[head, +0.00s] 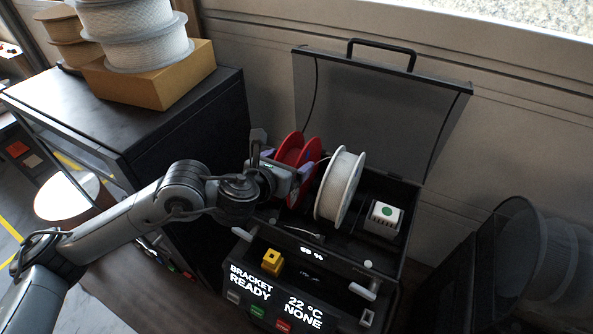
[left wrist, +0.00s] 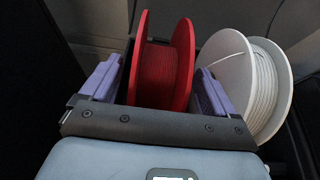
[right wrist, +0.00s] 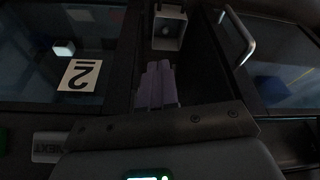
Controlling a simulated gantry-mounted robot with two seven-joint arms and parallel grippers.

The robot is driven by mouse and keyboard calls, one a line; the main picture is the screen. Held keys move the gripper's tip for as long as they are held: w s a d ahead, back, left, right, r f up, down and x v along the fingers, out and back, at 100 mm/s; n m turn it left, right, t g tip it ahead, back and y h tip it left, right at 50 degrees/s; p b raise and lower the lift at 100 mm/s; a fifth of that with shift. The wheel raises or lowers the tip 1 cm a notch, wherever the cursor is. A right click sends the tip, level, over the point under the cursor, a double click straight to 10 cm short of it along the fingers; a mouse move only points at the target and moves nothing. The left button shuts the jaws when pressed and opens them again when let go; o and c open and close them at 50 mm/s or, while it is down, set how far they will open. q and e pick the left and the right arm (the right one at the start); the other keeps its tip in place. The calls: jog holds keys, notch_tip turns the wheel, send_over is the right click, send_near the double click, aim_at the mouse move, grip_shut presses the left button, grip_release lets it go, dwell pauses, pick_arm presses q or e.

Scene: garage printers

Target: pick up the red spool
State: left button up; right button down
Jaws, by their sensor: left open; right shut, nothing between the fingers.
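The red spool (head: 291,150) stands upright on its rim in the open black box at the back, left of a white spool (head: 340,187). My left gripper (head: 285,170) is at the red spool, partly covering its lower part in the head view. In the left wrist view the red spool (left wrist: 163,75) stands between the two purple fingers of my left gripper (left wrist: 157,90), which are open, with a visible gap on the left side. My right gripper (right wrist: 157,85) shows only in the right wrist view, its purple fingers together and empty.
The box has a raised clear lid (head: 380,110) with a black handle. A yellow block (head: 272,262) is below, near a display. White spools on a cardboard box (head: 150,85) top the left cabinet.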

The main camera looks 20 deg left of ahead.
pick_arm(q)
jog(key=shift+x, duration=1.3)
jog(key=c, duration=1.4)
jog(key=shift+r, duration=0.1)
jog(key=shift+c, duration=1)
jog(key=shift+r, duration=0.1)
